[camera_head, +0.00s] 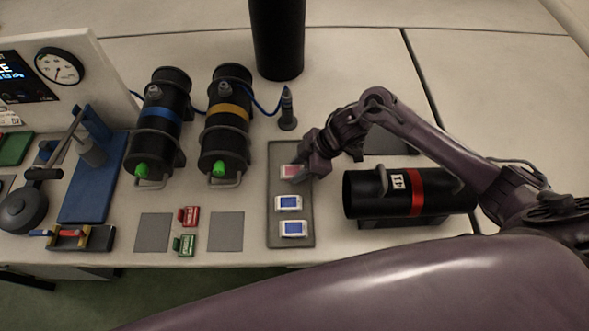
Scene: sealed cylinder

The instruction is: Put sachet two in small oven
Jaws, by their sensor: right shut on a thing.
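Three sachets are in a column on the grey tray (275,241). The far one is a white sachet with a red-pink face (289,171); the other two, a middle sachet (288,203) and a near sachet (293,228), have blue faces. I cannot read which is number two. My right gripper (302,172) is at the far sachet and shut on its right side; the fingers hide part of it. I cannot tell if it is lifted off the tray. No thing in view is clearly marked as the small oven. My left gripper is not in view.
A black cylinder with a red band (417,192) labelled 41 lies right of the tray. Red (188,216) and green (184,245) small items lie between grey pads.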

